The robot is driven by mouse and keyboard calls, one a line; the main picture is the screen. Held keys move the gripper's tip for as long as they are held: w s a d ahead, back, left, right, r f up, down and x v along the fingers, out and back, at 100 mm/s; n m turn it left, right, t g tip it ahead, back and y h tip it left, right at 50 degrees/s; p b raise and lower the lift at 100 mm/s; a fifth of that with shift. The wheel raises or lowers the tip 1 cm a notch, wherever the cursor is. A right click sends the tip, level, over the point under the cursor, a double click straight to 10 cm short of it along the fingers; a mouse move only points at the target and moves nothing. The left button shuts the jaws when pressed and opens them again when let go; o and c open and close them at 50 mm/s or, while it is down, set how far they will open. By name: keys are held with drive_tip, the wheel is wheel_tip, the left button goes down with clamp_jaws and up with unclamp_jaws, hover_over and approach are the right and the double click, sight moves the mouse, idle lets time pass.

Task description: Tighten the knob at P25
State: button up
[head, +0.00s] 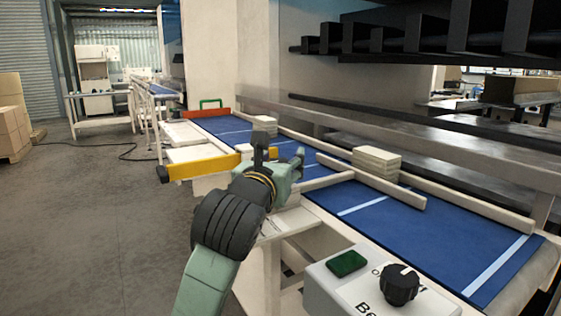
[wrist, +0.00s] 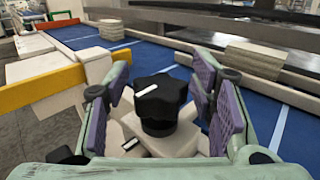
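A black lobed knob (wrist: 160,98) with a white mark on its top stands on a pale bracket in the middle of the wrist view. My gripper (wrist: 165,95) is open, with its purple-padded fingers on either side of the knob. Gaps show between the pads and the knob, so it is not gripped. In the head view my gripper (head: 278,158) is at the near edge of the blue conveyor and hides this knob. No P25 label is readable in either view.
A control box with a black dial (head: 400,285) and a green button (head: 347,263) stands front right. The blue belt (head: 380,215) carries pale rails and stacks of sheets (head: 376,163). A yellow bar (head: 198,168) juts out left of my gripper.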

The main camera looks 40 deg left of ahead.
drive_tip(key=shift+o, duration=0.8)
drive_tip(key=v, duration=1.2)
drive_tip(key=shift+f, duration=0.1)
